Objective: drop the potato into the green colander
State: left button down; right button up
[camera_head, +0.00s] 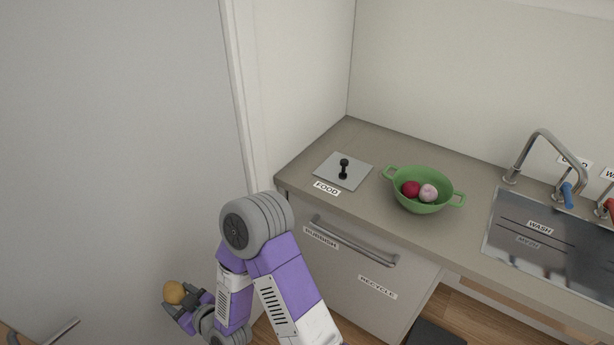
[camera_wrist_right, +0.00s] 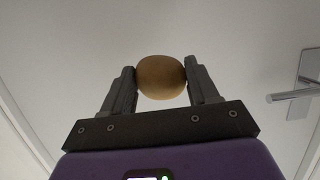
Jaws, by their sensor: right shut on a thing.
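The potato (camera_head: 174,292) is a tan-brown oval at the lower left of the head view. My right gripper (camera_head: 181,299) is shut on it, and the wrist view shows the potato (camera_wrist_right: 161,77) between the two fingers of the right gripper (camera_wrist_right: 161,80). The green colander (camera_head: 421,204) stands upright on the counter, with a red round item (camera_head: 410,188) and a pale pink item (camera_head: 428,193) inside. The gripper is well left of the colander, off the counter and in front of the grey door. My left gripper is not in view.
A metal plate labelled FOOD with a black knob (camera_head: 343,168) is left of the colander on the counter (camera_head: 460,238). The sink (camera_head: 550,245) and curved tap (camera_head: 545,145) are on the right. A cabinet front with a bar handle (camera_head: 352,242) is below. A door handle (camera_wrist_right: 292,96) shows in the wrist view.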

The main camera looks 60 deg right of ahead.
aim_at(404, 209)
jog(key=z, duration=1.35)
